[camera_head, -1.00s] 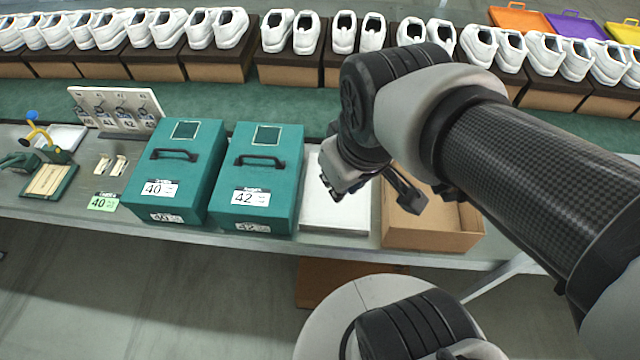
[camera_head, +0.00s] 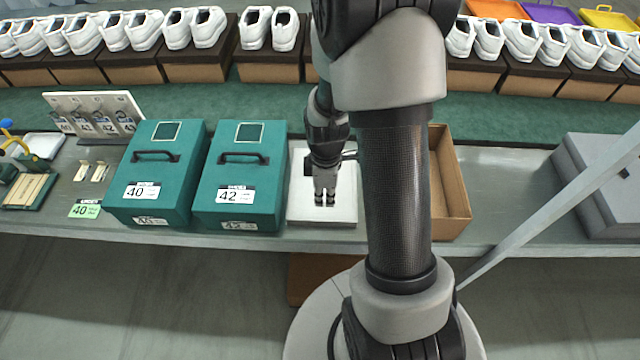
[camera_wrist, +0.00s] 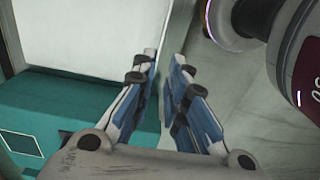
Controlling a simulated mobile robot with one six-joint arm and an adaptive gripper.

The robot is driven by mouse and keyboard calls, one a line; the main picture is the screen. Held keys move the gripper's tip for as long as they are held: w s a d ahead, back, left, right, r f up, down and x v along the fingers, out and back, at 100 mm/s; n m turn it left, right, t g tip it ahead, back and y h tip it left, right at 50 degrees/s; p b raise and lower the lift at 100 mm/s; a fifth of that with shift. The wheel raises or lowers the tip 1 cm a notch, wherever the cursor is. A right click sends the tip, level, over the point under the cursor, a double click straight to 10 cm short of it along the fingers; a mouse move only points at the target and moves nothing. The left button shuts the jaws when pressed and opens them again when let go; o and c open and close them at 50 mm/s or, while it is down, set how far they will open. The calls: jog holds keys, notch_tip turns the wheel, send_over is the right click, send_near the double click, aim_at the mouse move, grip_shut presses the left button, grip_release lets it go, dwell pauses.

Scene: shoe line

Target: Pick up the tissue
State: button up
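A flat white stack (camera_head: 302,203), which appears to be the tissue, lies on the table between the teal box marked 42 and an open brown cardboard box. Its white top also shows at the upper left of the wrist view (camera_wrist: 90,32). My gripper (camera_head: 325,200) points down over the front part of this stack. In the wrist view, its two blue-padded fingers (camera_wrist: 165,60) are slightly apart, with nothing between them. They appear by the stack's edge; I cannot tell whether they touch it. My arm hides the stack's back right part.
Two teal boxes marked 40 (camera_head: 155,175) and 42 (camera_head: 240,178) stand to the left. The open cardboard box (camera_head: 452,190) is to the right, partly behind my arm. A grey case (camera_head: 595,185) sits at the far right. Shoes on boxes line the back.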

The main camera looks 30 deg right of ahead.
jog(key=b, duration=0.3)
send_over(322, 221)
jog(key=f, duration=0.8)
jog(key=shift+d+f, duration=0.3)
jog(key=f, duration=0.1)
jog(key=f+b, duration=0.1)
jog(key=f, duration=0.1)
jog(key=f+b, duration=0.1)
jog(key=f, duration=0.1)
jog(key=shift+w+a+f, duration=0.1)
jog(key=shift+a+f, duration=0.05)
jog(key=shift+a, duration=0.2)
jog(key=shift+c, duration=0.3)
grip_shut()
jog(key=shift+r, duration=0.2)
